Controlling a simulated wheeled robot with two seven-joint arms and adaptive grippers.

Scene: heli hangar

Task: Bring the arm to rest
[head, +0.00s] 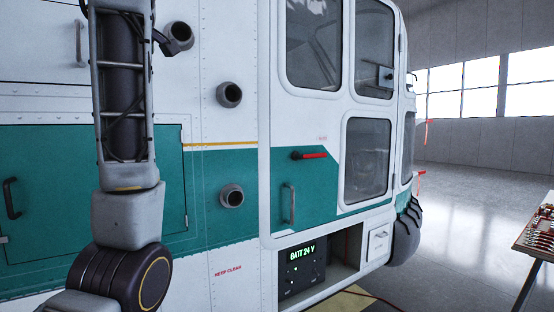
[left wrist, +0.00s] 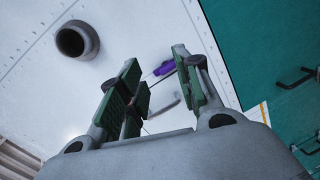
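My left arm (head: 125,215) comes down the left side of the head view, in front of the helicopter's white and green side (head: 225,120). Past the fingers is a white panel (left wrist: 125,30) with a dark round port (left wrist: 77,40). A small purple piece (left wrist: 163,69) shows by the right fingertip; I cannot tell whether it touches. My right gripper is in neither view.
The helicopter side has protruding round ports (head: 230,95), a red-handled lever (head: 310,156), a grey door handle (head: 288,203) and an open bay with a "BATT 24 V" panel (head: 302,270). A tool table (head: 535,240) stands at the right edge. The hangar floor (head: 460,200) between is mostly clear.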

